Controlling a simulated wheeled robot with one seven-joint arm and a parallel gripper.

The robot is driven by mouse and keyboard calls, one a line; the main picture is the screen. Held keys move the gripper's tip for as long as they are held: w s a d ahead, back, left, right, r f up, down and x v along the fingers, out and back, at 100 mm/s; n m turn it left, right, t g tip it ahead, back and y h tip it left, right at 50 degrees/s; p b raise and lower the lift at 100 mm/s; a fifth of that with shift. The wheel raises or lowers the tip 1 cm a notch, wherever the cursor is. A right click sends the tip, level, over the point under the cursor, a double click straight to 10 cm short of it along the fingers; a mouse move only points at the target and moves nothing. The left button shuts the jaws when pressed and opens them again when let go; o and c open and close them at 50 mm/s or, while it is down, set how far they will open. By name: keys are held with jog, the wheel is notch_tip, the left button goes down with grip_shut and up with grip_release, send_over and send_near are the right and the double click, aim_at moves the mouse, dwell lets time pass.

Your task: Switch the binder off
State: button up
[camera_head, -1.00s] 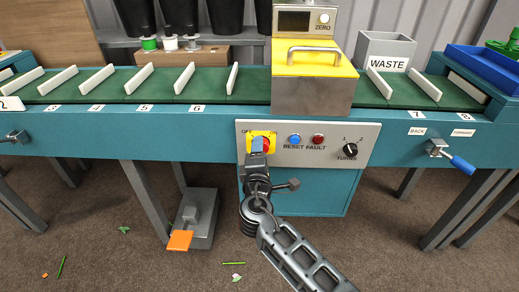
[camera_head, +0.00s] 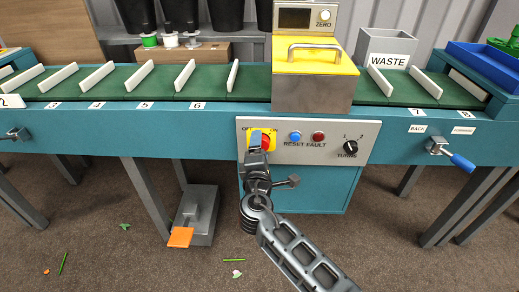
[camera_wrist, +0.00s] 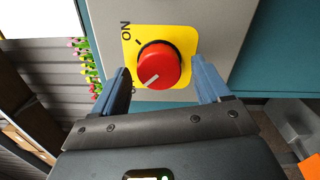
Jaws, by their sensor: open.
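The binder's switch is a red round knob (camera_wrist: 158,65) on a yellow plate (camera_wrist: 186,38), on the grey control panel. In the wrist view, "ON" is printed at the plate's upper left, and the knob's white pointer line slants to the lower left, away from "ON". The plate's lower left corner is hidden by a finger. In the head view the red knob (camera_head: 265,143) is partly covered by my gripper (camera_head: 256,140), with "OFF" left and "ON" right. My gripper's blue fingers (camera_wrist: 160,77) are open, one on each side of the knob, with visible gaps.
The panel also has a blue reset button (camera_head: 295,136), a red fault light (camera_head: 318,138) and a black turns knob (camera_head: 351,147). The yellow-topped binder (camera_head: 315,60) stands above. An orange foot pedal (camera_head: 180,237) is on the floor below.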

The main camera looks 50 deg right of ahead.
jog(key=shift+a, duration=0.1)
jog(key=v, duration=0.7)
jog(key=shift+s+a, duration=0.25)
dwell(0.4)
jog(key=s+a+f+t+y, duration=0.1)
jog(key=s+a+f+y, duration=0.45)
jog(key=s+f, duration=0.35)
jog(key=s+a+r+m+y, duration=0.25)
jog(key=s+a+y, duration=0.4)
jog(key=s, duration=0.65)
jog(key=s+a+r+m+t+y, duration=0.2)
jog(key=s+a+r+m+t, duration=0.15)
jog(key=s+r+m, duration=0.6)
notch_tip(320, 180, up, 17)
jog(key=s+n+p, duration=0.1)
jog(key=n+p, duration=0.1)
jog(key=p, duration=1)
jog(key=shift+a+g, duration=0.35)
jog(key=shift+a, duration=0.05)
